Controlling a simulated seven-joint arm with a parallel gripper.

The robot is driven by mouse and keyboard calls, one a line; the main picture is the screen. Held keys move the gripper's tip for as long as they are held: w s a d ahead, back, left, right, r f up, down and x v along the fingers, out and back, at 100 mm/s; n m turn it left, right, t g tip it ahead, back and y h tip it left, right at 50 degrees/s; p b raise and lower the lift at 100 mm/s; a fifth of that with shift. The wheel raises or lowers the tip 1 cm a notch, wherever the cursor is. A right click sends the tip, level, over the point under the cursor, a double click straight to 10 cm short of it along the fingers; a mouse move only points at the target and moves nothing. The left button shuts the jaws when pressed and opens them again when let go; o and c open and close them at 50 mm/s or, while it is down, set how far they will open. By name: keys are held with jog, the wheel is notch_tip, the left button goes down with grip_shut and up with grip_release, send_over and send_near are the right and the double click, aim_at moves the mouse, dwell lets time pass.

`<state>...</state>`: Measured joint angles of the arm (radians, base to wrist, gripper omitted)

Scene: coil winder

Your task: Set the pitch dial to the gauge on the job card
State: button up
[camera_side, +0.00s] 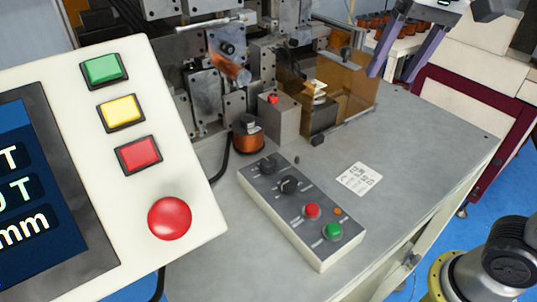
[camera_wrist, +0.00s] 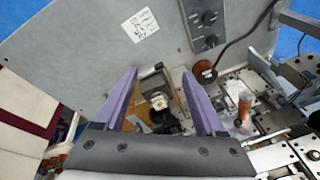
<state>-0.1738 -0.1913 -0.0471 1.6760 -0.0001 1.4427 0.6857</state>
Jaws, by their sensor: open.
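The job card (camera_side: 358,179) lies flat on the grey table, right of the control box; its print is too small to read. It also shows in the wrist view (camera_wrist: 140,25). The control box (camera_side: 290,218) carries two black dials, a rear one (camera_side: 267,166) and a nearer one (camera_side: 289,185); I cannot tell from the labels which is the pitch dial. Both dials show at the wrist view's top, one above (camera_wrist: 209,17) and one below (camera_wrist: 211,41). My gripper (camera_side: 382,73) is open and empty, with purple fingers apart (camera_wrist: 160,72), raised at the back right, away from the dials.
The box also has a red button (camera_side: 312,211), a green button (camera_side: 333,231) and an orange lamp (camera_side: 337,211). A copper spool (camera_side: 248,138) and winding machinery (camera_side: 225,80) stand behind. A panel with a red stop button (camera_side: 169,218) fills the left. The table's right side is clear.

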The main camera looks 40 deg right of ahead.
jog(key=w+a+g, duration=0.1)
jog(key=w+a, duration=0.3)
jog(key=w, duration=0.2)
jog(key=n+g, duration=0.1)
jog(key=g, duration=0.1)
send_over(268, 161)
notch_tip(268, 161, down, 8)
jog(key=shift+h, duration=0.3)
notch_tip(268, 161, down, 13)
grip_shut()
